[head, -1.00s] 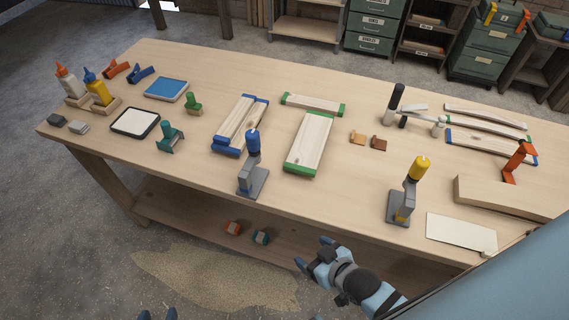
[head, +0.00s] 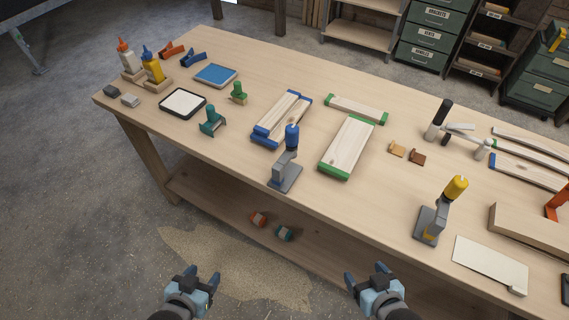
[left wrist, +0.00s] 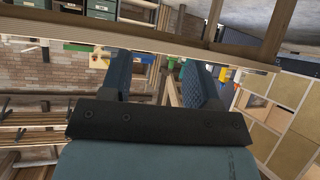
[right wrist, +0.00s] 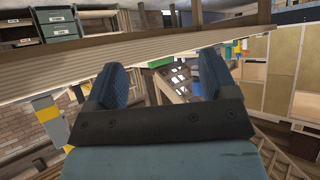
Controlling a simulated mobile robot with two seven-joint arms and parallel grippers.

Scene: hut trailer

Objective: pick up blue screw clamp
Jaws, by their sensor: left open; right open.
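A grey clamp with a blue handle (head: 292,137) stands upright near the front edge of the workbench (head: 340,215), just in front of blue-ended boards. It looks like the blue screw clamp. A similar clamp with a yellow handle (head: 455,187) stands farther right. My left gripper (head: 201,279) is open and empty, in front of the bench and below its top. My right gripper (head: 366,277) is also open and empty in front of the bench, to the right of the blue-handled clamp. Neither gripper touches anything. The wrist views show empty fingers.
Boards with green ends (head: 347,147) lie right of the blue-handled clamp. Orange and teal pieces (head: 284,233) sit on the lower shelf. Bare bench top lies between the two handled clamps.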

